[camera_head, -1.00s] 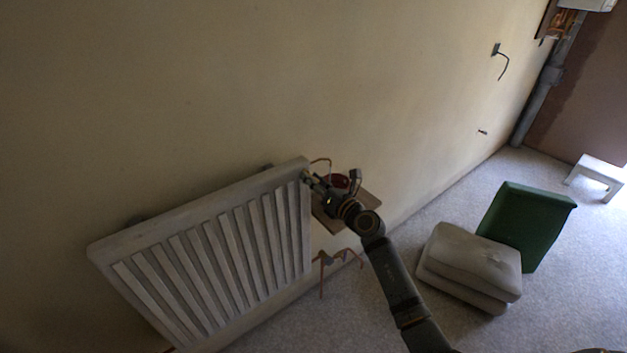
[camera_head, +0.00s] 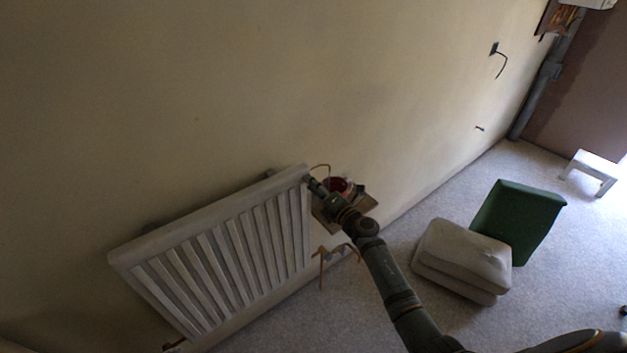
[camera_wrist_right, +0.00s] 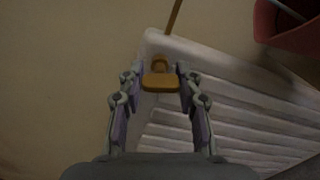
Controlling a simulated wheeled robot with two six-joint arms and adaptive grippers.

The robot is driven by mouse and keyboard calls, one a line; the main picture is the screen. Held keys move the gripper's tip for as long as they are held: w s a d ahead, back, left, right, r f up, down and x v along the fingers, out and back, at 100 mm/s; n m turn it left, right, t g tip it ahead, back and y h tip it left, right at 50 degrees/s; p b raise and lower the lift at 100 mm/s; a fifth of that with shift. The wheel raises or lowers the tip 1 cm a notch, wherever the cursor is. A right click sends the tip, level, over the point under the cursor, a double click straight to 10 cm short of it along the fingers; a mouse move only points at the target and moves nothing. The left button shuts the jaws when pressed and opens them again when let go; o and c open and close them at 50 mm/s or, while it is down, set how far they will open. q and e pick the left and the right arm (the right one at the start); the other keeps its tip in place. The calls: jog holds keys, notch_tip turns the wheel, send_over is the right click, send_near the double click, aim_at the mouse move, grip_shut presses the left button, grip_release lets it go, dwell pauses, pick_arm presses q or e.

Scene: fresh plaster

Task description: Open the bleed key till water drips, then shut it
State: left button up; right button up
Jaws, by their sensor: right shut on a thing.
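The brass bleed key (camera_wrist_right: 160,80) sits at the top corner of the white radiator (camera_head: 150,248), with its flat handle between my right fingers in the right wrist view. My right gripper (camera_head: 308,181) is at the radiator's upper right corner in the head view and also shows in the right wrist view (camera_wrist_right: 160,88). It is shut on the bleed key. The key is too small to make out in the head view. I see no water drops at the key. My left gripper is not in view.
A red vessel (camera_head: 335,184) stands on a small board (camera_head: 368,203) just behind my right gripper. Copper pipes (camera_head: 322,253) rise by the radiator's lower right. A beige cushion (camera_head: 463,252), a green box-like seat (camera_head: 518,220) and a white stool (camera_head: 594,163) stand on the carpet at right.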

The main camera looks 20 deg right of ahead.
jog(key=shift+m+p, duration=1)
jog(key=shift+m, duration=0.6)
jog(key=o, duration=1.2)
jog(key=shift+c, duration=0.2)
jog(key=shift+s+d+f, duration=0.1)
jog(key=shift+s+d, duration=0.05)
jog(key=shift+s, duration=0.15)
jog(key=v, duration=1.1)
jog(key=shift+s, duration=0.2)
